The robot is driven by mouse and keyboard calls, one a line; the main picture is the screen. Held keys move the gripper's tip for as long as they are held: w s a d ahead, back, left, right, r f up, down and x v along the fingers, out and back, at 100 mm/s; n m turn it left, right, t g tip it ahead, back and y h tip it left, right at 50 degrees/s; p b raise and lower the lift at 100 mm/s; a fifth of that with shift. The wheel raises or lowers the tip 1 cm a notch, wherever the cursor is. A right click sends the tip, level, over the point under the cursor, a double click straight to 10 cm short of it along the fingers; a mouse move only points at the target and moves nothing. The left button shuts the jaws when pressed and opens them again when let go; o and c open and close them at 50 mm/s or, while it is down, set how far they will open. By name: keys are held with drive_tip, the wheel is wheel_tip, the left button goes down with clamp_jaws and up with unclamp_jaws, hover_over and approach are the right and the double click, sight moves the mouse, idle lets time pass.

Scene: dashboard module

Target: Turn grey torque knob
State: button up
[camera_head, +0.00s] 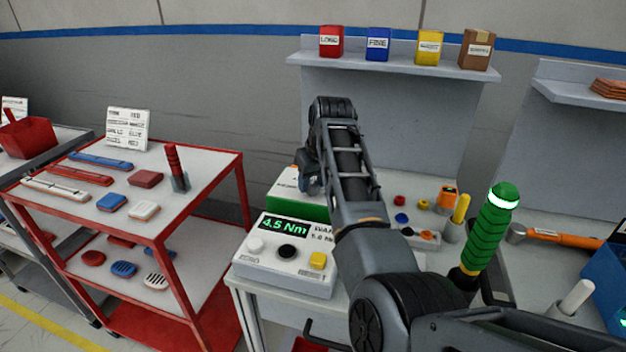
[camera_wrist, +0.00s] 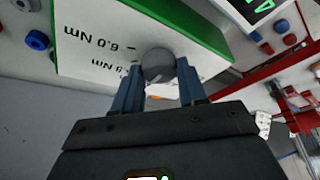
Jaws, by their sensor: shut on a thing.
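The grey torque knob (camera_wrist: 157,65) is on the white face of a green-edged box and shows in the wrist view. My gripper (camera_wrist: 157,78) has one finger on each side of the knob and is shut on it. Upside-down printed labels, one reading 6.0 Nm, are beside the knob. In the head view the green-and-white box (camera_head: 290,200) is partly behind my arm, and the knob is hidden. A white display module (camera_head: 285,262) in front of it reads 4.5 Nm.
The module has white, black and yellow buttons. A green-handled tool (camera_head: 490,232) stands to the right, near my arm. A hammer (camera_head: 560,238) lies farther right. A red cart (camera_head: 150,200) with parts stands left. A shelf (camera_head: 395,62) with boxes is behind.

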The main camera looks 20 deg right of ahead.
drive_tip(key=m+h+p, duration=0.1)
drive_tip(key=m, duration=0.2)
drive_tip(key=shift+a, duration=0.1)
drive_tip(key=shift+w+a+m+h, duration=0.1)
drive_tip(key=shift+m+h, duration=0.8)
drive_tip(key=shift+m, duration=1.2)
drive_tip(key=o, duration=1)
drive_tip(key=shift+r, duration=0.1)
drive_tip(key=b+v, duration=0.1)
drive_tip(key=v, duration=0.6)
drive_tip(key=shift+a+r, duration=0.15)
drive_tip(key=shift+r, duration=0.15)
